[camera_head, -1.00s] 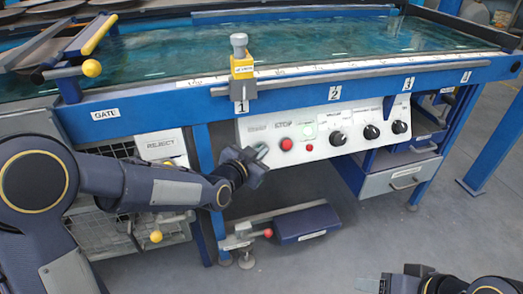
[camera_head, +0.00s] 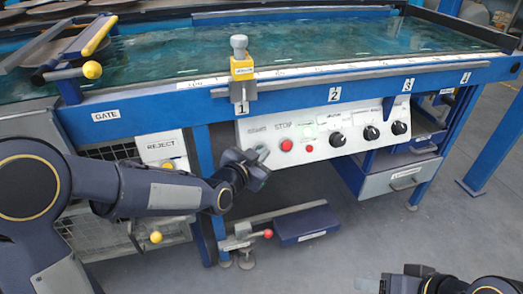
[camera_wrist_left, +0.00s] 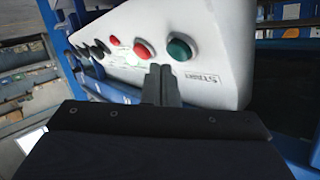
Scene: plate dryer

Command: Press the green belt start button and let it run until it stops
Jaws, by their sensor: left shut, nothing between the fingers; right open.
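The green start button (camera_wrist_left: 181,49) shows in the left wrist view, with a START label beside it, on the pale control panel (camera_head: 320,122). In the head view my left gripper hides it. My left gripper (camera_head: 263,155) is shut and empty in front of the panel's left end. In the left wrist view its fingertips (camera_wrist_left: 161,72) appear just below and between the green button and the red stop button (camera_wrist_left: 143,48). I see no clear contact with either button. The belt (camera_head: 300,45) is a wet-looking blue-green surface. My right gripper (camera_head: 368,285) is open at the bottom right, partly cut off.
The red stop button (camera_head: 286,145) is close right of my left gripper. Several black knobs (camera_head: 337,140) line the panel. A clamp with a red knob (camera_head: 267,233) and a dark blue pedal (camera_head: 305,225) are below.

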